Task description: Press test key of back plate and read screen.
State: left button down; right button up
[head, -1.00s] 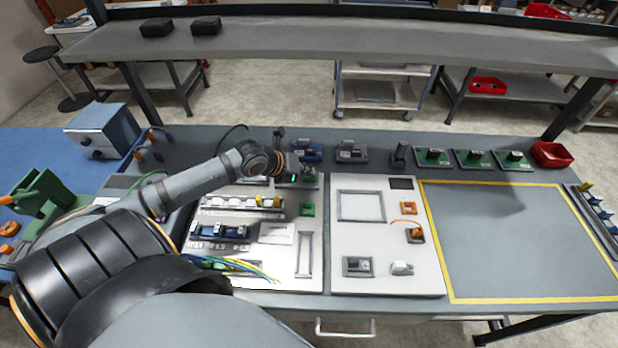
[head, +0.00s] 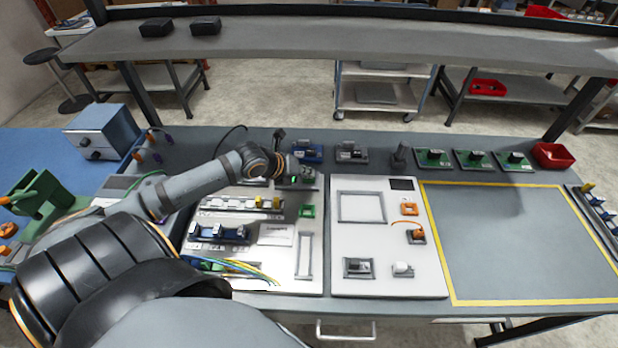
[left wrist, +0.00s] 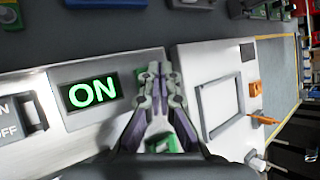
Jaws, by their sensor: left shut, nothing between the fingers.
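The silver back plate (head: 283,262) lies on the bench left of the white panel. In the left wrist view, a dark screen (left wrist: 92,94) on the plate shows "ON" in bright green letters. My left gripper (left wrist: 157,74) is shut and empty, its fingertips at the plate's edge just right of the screen. A small green part (left wrist: 140,75) shows just left of the fingertips, mostly hidden by them; I cannot tell whether they touch it. In the head view my left gripper (head: 293,169) is over the plate's far right corner. My right gripper is not in view.
A green block (head: 307,211) sits on the plate, nearer than the gripper. The white panel (head: 375,240) carries a frame and orange parts. Wires (head: 250,270) lie along the plate's near edge. Green boards (head: 433,158) and a red bin (head: 553,155) stand behind. The yellow-outlined area is clear.

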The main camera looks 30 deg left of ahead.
aim_at(307, 179)
pick_arm(q)
jog(key=shift+f, duration=0.15)
dwell(0.4)
jog(key=shift+r+p, duration=0.5)
jog(key=shift+r, duration=0.4)
notch_tip(307, 179, up, 5)
jog(key=p, duration=0.4)
dwell(0.6)
